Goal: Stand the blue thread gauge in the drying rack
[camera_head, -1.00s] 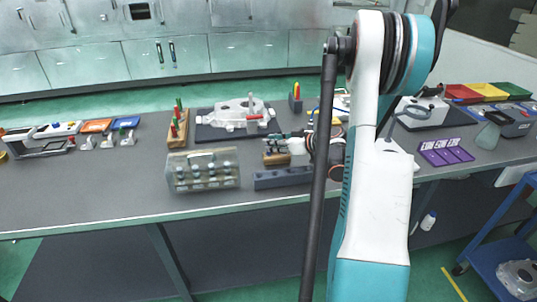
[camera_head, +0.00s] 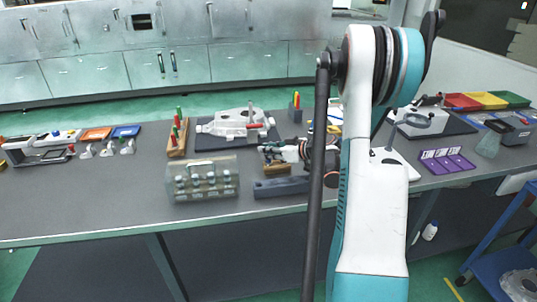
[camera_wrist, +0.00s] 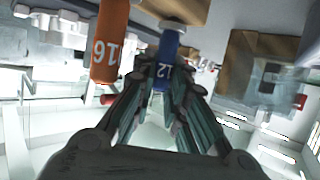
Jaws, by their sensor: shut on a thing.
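The blue thread gauge (camera_wrist: 167,50), marked 12, is between the fingertips of my gripper (camera_wrist: 168,84) in the wrist view. The fingers are shut on it, and its far end meets a wooden block (camera_wrist: 188,10). An orange gauge (camera_wrist: 108,45) marked 16 is just left of it, apart from the fingers. In the head view my gripper (camera_head: 272,148) is low over the middle of the bench and points left; the blue gauge cannot be made out there. A slate-blue slotted bar (camera_head: 282,188), possibly the drying rack, lies just in front of it.
A clear case of vials (camera_head: 202,180) stands left of the bar. A wooden stand with green and red handles (camera_head: 177,138) and a white casting (camera_head: 230,122) on a dark plate are behind. Purple trays (camera_head: 447,160) lie right. The bench's left front is bare.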

